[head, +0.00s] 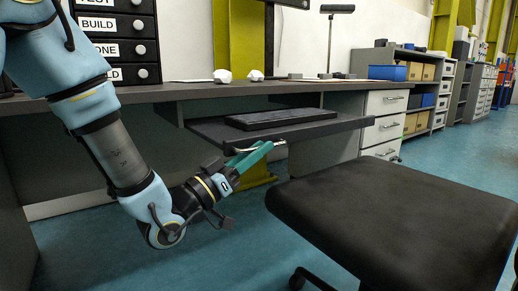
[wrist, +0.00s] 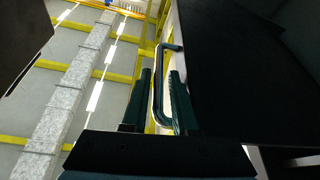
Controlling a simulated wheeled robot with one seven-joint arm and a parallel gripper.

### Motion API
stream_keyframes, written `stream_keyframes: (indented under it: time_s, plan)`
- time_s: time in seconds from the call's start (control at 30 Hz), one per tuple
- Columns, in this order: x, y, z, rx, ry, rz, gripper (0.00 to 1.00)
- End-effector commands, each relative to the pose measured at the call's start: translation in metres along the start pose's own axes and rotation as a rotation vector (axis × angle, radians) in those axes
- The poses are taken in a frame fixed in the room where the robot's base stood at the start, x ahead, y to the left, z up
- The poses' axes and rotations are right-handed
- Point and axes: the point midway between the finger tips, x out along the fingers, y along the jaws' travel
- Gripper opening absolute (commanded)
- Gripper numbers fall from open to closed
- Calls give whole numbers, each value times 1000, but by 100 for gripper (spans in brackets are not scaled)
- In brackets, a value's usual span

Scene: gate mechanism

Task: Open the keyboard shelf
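The keyboard shelf (head: 215,133) is a dark board under the desk, sticking out past the desk's front edge, with a black keyboard (head: 280,118) on it. A thin metal handle (head: 240,150) is at its front edge, partly hidden by my gripper. My gripper (head: 262,149) has green fingers and is at the shelf's front edge. In the wrist view the handle (wrist: 158,82) runs between the two fingers, with a small gap visible beside it, so the gripper looks open around it. Whether a finger touches the handle is unclear. The shelf's dark underside (wrist: 235,75) fills the right there.
A black chair seat (head: 400,215) stands close in front of the shelf, at the right. The desk top (head: 200,92) is above the shelf. White drawers (head: 384,130) are under the desk to the right. Blue floor shows between the arm and the chair.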

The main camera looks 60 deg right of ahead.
Motion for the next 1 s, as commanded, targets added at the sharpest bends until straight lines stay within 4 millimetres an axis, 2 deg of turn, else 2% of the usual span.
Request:
stream_keyframes:
  time_s: [0.3, 0.5, 0.7, 1.0]
  plan:
    - [-59, -1, -1, -4, -3, -6, 27]
    - [-90, -1, 0, -3, -2, -5, 27]
    - [-101, 0, 0, -1, 0, -2, 27]
    - [-102, 0, 0, -1, 0, -2, 27]
